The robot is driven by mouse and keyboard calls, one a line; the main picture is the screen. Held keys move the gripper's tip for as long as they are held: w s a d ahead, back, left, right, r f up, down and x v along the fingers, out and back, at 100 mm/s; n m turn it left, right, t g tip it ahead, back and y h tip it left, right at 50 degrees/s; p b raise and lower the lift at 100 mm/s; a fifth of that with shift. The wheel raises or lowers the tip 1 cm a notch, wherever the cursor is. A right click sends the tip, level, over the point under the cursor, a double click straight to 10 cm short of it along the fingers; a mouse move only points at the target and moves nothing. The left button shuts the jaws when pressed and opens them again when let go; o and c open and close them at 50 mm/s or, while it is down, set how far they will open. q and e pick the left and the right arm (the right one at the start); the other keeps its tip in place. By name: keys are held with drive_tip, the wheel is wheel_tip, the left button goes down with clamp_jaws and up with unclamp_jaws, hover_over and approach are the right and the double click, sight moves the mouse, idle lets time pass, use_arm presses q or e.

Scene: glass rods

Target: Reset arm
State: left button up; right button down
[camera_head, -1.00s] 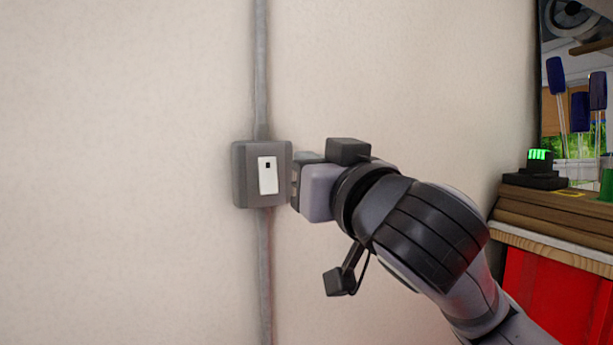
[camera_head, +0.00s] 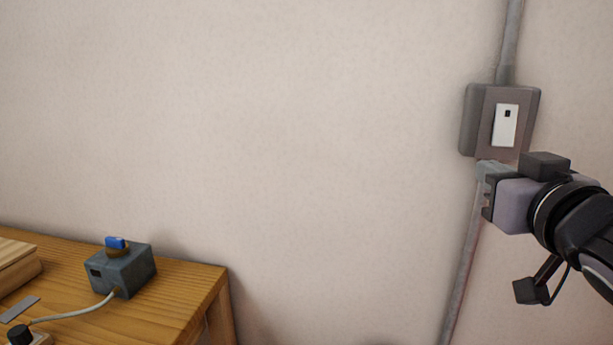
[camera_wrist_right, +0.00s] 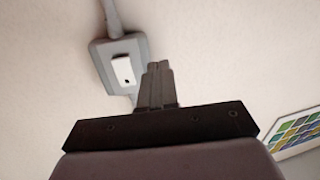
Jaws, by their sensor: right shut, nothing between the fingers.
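My right gripper (camera_head: 485,178) is shut and empty, just below a grey wall switch box (camera_head: 470,120) with a white rocker plate (camera_head: 505,125). In the right wrist view the shut fingers (camera_wrist_right: 157,80) stand beside the lower right of the switch box (camera_wrist_right: 103,52), and its white plate (camera_wrist_right: 122,70) shows uncovered. I cannot tell how far the fingertips are from the wall. My left gripper does not show.
A grey conduit (camera_head: 508,45) runs up and down the wall through the box. A wooden table (camera_head: 190,285) at lower left bears a grey box with a blue knob (camera_head: 122,268) and a cable (camera_head: 75,312). A colourful framed panel (camera_wrist_right: 298,132) shows at right. The middle wall is bare.

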drive_tip(key=a+f+n+g+y+p, duration=0.1)
drive_tip(key=a+f+g+y+p, duration=0.1)
drive_tip(key=f, duration=1.2)
drive_tip(key=a+f+n+g+y+p, duration=0.1)
drive_tip(key=a+f+g, duration=0.1)
drive_tip(key=f, duration=1.1)
drive_tip(key=s+f+g+p, duration=0.2)
drive_tip(key=s+f+g, duration=0.1)
drive_tip(key=s+f, duration=1.5)
drive_tip(key=shift+a+f, duration=0.2)
drive_tip(key=shift+f, duration=0.55)
drive_tip(key=shift+s+d, duration=0.1)
drive_tip(key=shift+s, duration=0.05)
